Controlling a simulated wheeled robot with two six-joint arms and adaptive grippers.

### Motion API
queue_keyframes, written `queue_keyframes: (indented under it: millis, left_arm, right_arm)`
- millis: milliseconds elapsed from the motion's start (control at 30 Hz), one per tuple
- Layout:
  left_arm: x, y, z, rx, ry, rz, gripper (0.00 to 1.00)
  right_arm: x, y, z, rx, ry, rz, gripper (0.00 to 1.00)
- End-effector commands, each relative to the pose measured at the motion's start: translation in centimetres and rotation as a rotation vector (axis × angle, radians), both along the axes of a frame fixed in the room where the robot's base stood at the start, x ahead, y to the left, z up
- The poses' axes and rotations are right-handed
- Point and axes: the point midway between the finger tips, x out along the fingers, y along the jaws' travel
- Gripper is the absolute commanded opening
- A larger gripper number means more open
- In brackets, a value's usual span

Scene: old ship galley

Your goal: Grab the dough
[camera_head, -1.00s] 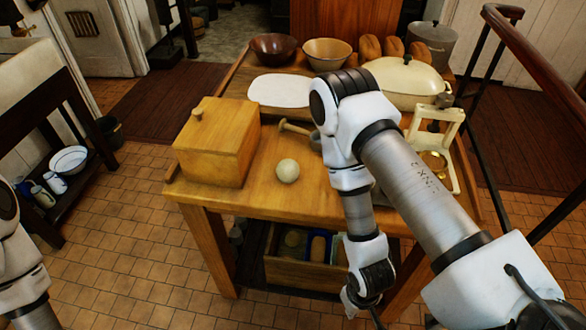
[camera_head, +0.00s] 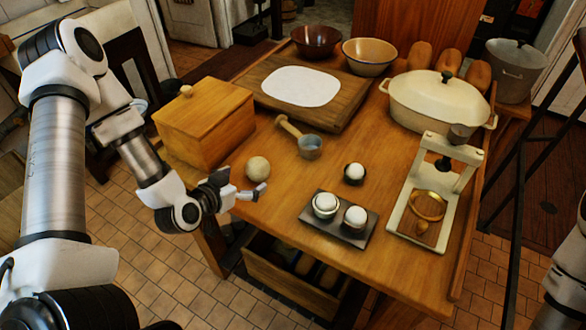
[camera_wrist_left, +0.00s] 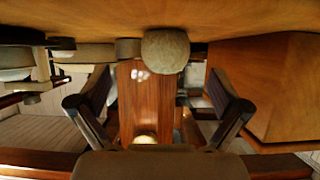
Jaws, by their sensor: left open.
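The dough (camera_head: 258,168) is a pale, round ball on the wooden table (camera_head: 290,200), near its front left edge and in front of the wooden box. My left gripper (camera_head: 238,188) is open and empty, at the table's edge on the near side of the dough. In the left wrist view, which looks upside down, the dough (camera_wrist_left: 165,51) shows beyond the two spread fingers (camera_wrist_left: 160,105), roughly midway between them sideways. The fingers appear apart from it. My right arm shows only at the right edge; its gripper is not seen.
The lidded wooden box (camera_head: 205,125) stands just behind the dough. A cream press (camera_head: 435,190) is farther right.

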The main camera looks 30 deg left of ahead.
Motion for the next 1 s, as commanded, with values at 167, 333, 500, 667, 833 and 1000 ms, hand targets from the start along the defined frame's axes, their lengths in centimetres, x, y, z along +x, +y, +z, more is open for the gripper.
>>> queue_keyframes:
  millis: [167, 333, 500, 667, 833, 1000]
  left_arm:
    - [2.1, -0.1, -0.7, 0.005, -0.008, -0.003, 1.0]
    - [4.3, -0.5, -1.5, 0.006, -0.007, -0.005, 1.0]
    - [6.8, -0.6, -2.7, 0.003, -0.008, -0.003, 1.0]
    - [7.2, -0.6, -3.0, 0.0, -0.007, 0.0, 1.0]
    - [7.2, -0.6, -3.0, 0.0, -0.007, 0.0, 0.72]
    - [7.2, -0.6, -3.0, 0.0, -0.006, 0.0, 0.3]
  right_arm:
    - [0.0, 0.0, -0.3, 0.0, 0.0, 0.002, 0.0]
    - [0.0, 0.0, 0.2, 0.0, 0.0, 0.0, 0.0]
    - [0.0, 0.0, 0.6, 0.0, 0.0, 0.0, 0.0]
    - [0.0, 0.0, 0.6, 0.0, 0.0, 0.001, 0.0]
    - [0.0, 0.0, 0.6, 0.0, 0.0, 0.0, 0.0]
    - [0.0, 0.0, 0.6, 0.0, 0.0, 0.0, 0.0]
